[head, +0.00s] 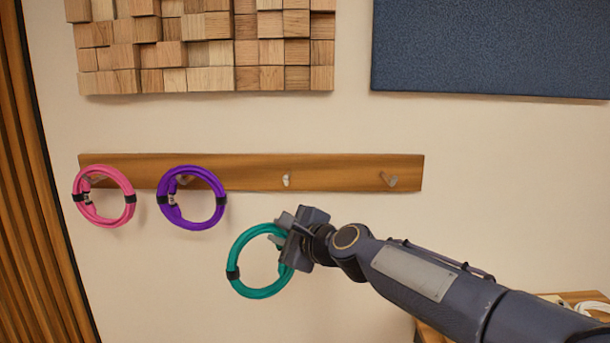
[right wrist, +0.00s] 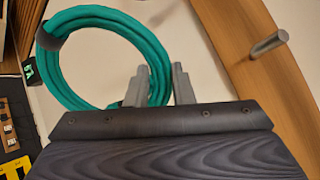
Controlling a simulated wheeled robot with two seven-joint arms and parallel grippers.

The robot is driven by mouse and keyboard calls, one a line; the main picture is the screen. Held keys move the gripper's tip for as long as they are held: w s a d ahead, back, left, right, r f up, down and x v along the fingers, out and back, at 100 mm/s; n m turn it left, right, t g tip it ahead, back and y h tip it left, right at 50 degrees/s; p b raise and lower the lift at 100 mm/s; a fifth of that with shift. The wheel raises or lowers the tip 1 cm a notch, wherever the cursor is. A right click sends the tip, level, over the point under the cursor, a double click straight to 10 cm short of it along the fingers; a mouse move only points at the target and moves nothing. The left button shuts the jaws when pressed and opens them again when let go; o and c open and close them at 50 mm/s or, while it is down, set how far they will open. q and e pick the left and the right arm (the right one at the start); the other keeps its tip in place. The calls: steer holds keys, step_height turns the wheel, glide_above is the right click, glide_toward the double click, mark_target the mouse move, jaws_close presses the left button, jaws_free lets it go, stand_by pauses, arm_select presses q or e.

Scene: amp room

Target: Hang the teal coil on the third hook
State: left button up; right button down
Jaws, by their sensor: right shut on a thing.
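The teal coil (head: 236,254) is held by my right gripper (head: 281,237) in front of the wall, below the wooden hook rail (head: 250,180). In the right wrist view the coil (right wrist: 66,90) lies at the upper left, its side at the fingers of my right gripper (right wrist: 163,84). The third hook (head: 286,180) is bare, above the coil and slightly to its right. A pink coil (head: 125,180) hangs on the first hook and a purple coil (head: 219,197) on the second. A fourth hook (head: 388,180) is bare. My left gripper is out of view.
A wood-block panel (head: 205,80) and a dark blue panel (head: 490,50) are on the wall above the rail. Wooden slats (head: 30,200) stand at the left. A wooden table (head: 430,333) shows at the lower right.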

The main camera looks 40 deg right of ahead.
steer(key=s+r+m+t+h+p, duration=0.1)
steer(key=s+r, duration=0.2)
steer(key=r, duration=0.4)
steer(key=s+r+m+t+h, duration=0.1)
steer(key=s+r+h, duration=0.1)
steer(key=s+r, duration=0.3)
steer(key=shift+w+d+f+b, duration=0.35)
steer(key=shift+w+d+b, duration=0.65)
steer(key=shift+w+d, duration=0.65)
steer(key=shift+w+d+f+b, duration=0.4)
steer(key=shift+w+d+b, duration=0.8)
steer(key=shift+w, duration=0.75)
steer(key=shift+w+d+f+b, duration=0.35)
steer(key=shift+w+d+b, duration=0.5)
steer(key=shift+w+d, duration=0.85)
steer(key=shift+w+a, duration=0.1)
steer(key=shift+a, duration=0.05)
steer(key=c, duration=1.2)
jaws_free()
steer(key=shift+o, duration=0.2)
steer(key=shift+f+y, duration=0.1)
steer(key=shift+y, duration=0.2)
